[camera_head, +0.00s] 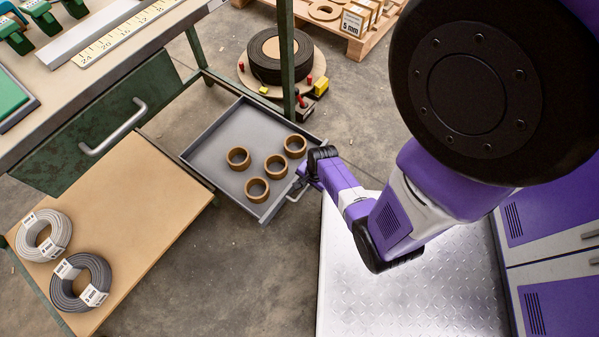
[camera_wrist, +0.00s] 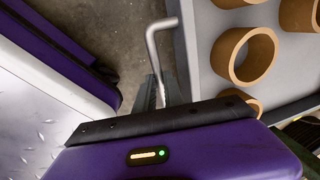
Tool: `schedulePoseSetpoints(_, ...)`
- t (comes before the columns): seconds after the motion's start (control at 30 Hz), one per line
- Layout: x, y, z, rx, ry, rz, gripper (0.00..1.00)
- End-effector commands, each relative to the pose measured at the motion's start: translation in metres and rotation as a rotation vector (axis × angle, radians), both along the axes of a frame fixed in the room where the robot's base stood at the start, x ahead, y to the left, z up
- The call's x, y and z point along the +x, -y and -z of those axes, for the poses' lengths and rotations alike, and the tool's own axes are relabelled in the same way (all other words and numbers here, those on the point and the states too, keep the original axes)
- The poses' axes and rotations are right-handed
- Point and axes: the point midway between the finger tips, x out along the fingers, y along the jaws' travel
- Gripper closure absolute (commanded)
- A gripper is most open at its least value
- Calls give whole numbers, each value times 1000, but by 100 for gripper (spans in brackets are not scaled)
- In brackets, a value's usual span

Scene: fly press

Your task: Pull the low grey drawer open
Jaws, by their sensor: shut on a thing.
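The low grey drawer (camera_head: 243,126) stands pulled out from under the green bench, with its inside showing. Several brown rings (camera_head: 257,189) lie in it. Its bar handle (camera_head: 296,194) is on the front face, partly hidden by my gripper (camera_head: 306,179). In the wrist view, the bent grey handle (camera_wrist: 152,40) runs down to the fingers of my gripper (camera_wrist: 161,94), which are shut on it. The drawer's grey wall (camera_wrist: 190,55) and the rings (camera_wrist: 243,55) show just right of the fingers.
A green upper drawer (camera_head: 95,128) with a grey handle is at left. A wooden board (camera_head: 140,200) with two coils (camera_head: 80,281) stands in front of it. A black reel (camera_head: 280,57) stands behind the low drawer. Bare concrete floor (camera_head: 240,270) lies in front.

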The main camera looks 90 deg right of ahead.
Motion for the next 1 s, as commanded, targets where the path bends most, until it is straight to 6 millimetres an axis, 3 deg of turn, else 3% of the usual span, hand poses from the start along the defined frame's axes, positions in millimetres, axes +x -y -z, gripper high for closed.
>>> schedulePoseSetpoints(0.6, -9, -6, 1, 1, 0, 0, 100)
schedulePoseSetpoints(0.63, -8, -6, 1, 2, 0, 0, 84)
schedulePoseSetpoints(0.73, -8, -6, 1, 1, 0, 0, 66)
schedulePoseSetpoints(1.0, -8, -5, 0, 0, 0, 0, 66)
